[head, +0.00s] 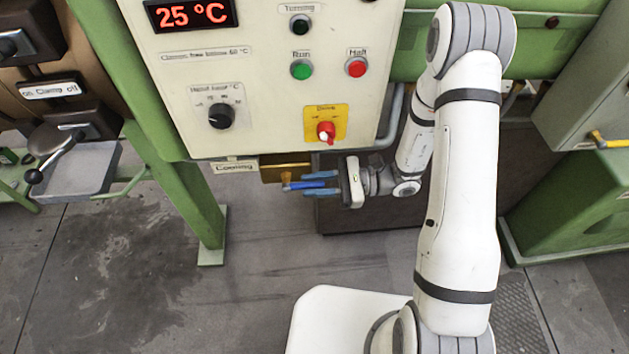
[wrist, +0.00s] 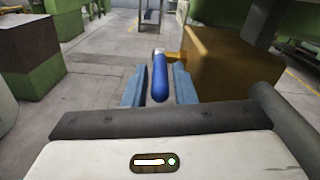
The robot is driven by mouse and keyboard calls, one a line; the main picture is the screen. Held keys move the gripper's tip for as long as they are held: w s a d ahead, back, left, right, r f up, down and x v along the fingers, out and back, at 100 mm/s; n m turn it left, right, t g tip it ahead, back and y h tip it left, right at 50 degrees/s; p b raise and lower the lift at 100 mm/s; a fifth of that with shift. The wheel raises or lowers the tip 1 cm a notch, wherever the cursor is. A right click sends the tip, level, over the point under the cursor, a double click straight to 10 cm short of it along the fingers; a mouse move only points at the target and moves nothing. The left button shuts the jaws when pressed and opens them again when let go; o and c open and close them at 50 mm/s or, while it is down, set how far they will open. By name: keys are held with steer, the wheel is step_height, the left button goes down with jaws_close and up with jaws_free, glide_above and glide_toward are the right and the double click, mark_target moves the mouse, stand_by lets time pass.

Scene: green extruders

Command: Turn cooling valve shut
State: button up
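The cooling valve has a blue lever handle (head: 296,186) and a brass-coloured body (head: 286,173) under the control panel, beside a "Cooling" label (head: 236,167). My gripper (head: 320,183) reaches in from the right, with its blue fingers pointing left along the handle. In the wrist view the blue handle (wrist: 160,80) lies between the two fingertips (wrist: 159,88), pointing toward the palm. A narrow gap shows on each side of it, so the fingers look open around the handle and not clamped. The valve's joint to the pipe is partly hidden.
The cream control panel (head: 270,75) hangs directly above my gripper, with a red and yellow drive switch (head: 325,131). A brass-coloured block (wrist: 232,66) stands close on the right in the wrist view. A green post (head: 208,215) stands left. The floor (head: 270,255) in front is clear.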

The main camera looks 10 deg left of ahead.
steer(key=shift+a, duration=0.15)
steer(key=shift+c, duration=0.3)
jaws_close()
